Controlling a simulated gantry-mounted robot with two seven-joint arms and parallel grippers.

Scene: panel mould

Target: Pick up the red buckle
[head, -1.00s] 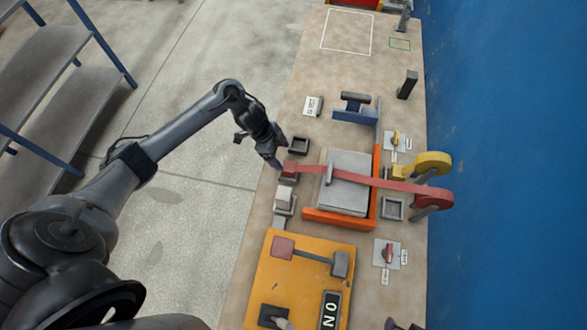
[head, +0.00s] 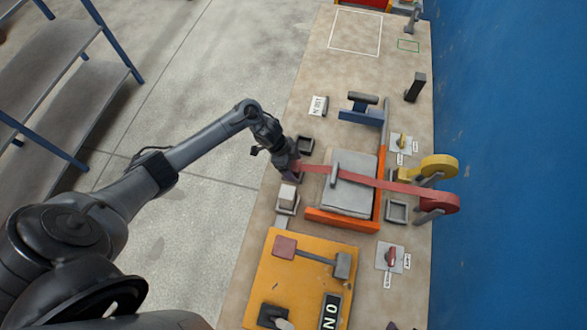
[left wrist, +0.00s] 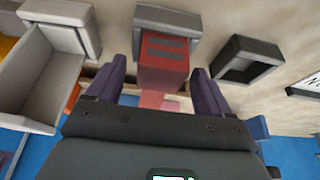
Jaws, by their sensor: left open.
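The red buckle (left wrist: 163,62) is a red block with two dark slots, at the end of a red strap (head: 392,186). In the left wrist view it rests in a grey holder (left wrist: 166,20). My left gripper (left wrist: 161,82) is open, with one dark finger on each side of the buckle. A gap shows between each finger and the buckle, and nothing is gripped. In the head view my left gripper (head: 292,165) covers most of the buckle. My right gripper is not in view.
The strap crosses a grey slab (head: 349,195) in an orange frame (head: 340,222) to a red reel (head: 440,204). An empty dark square tray (head: 305,144) and a holder with a pale block (head: 288,195) flank the gripper. A yellow panel (head: 296,270) lies nearer.

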